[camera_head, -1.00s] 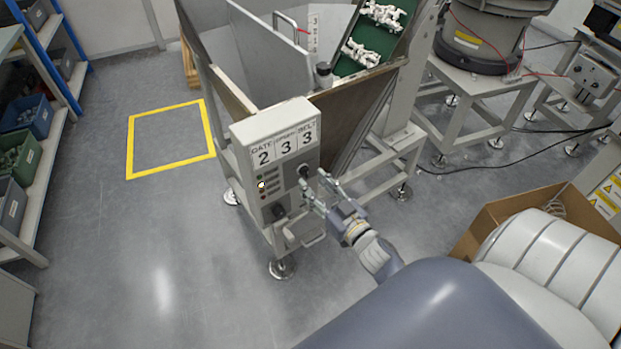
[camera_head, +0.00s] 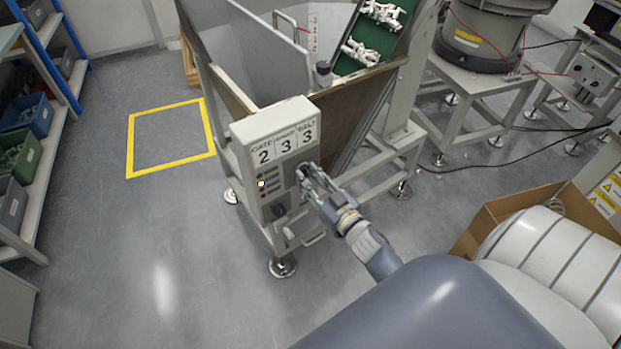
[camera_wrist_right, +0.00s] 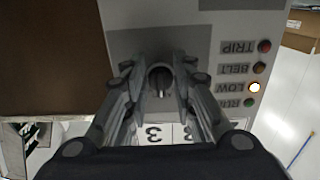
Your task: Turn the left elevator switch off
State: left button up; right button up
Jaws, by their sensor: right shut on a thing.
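The elevator's control box (camera_head: 250,150) is a pale box with a label reading 2, 3, 3 on its sloped top. Its dark rotary switch (camera_wrist_right: 160,80) shows in the right wrist view between my fingers. My right gripper (camera_head: 307,175) is at the upper right of the box's front face. In the right wrist view my right gripper (camera_wrist_right: 160,85) has its fingertips on both sides of the switch knob and is shut on it. The fingers partly hide the switch in the head view. My left gripper is not in view.
Indicator lamps sit beside labels TRIP, BELT, LOW and RUN; the LOW lamp (camera_wrist_right: 254,87) glows white. A hopper (camera_head: 262,60) and green belt (camera_head: 372,42) stand behind. A cardboard box (camera_head: 490,222) is at right.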

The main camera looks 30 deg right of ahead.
jog(key=shift+n, duration=0.3)
jog(key=shift+d+r+n, duration=0.1)
jog(key=shift+d+n, duration=0.1)
jog(key=shift+n, duration=1.85)
jog(key=shift+d+r+n, duration=0.1)
jog(key=shift+d+n, duration=0.05)
jog(key=shift+n, duration=1.9)
jog(key=o, duration=0.9)
jog(key=shift+s, duration=0.1)
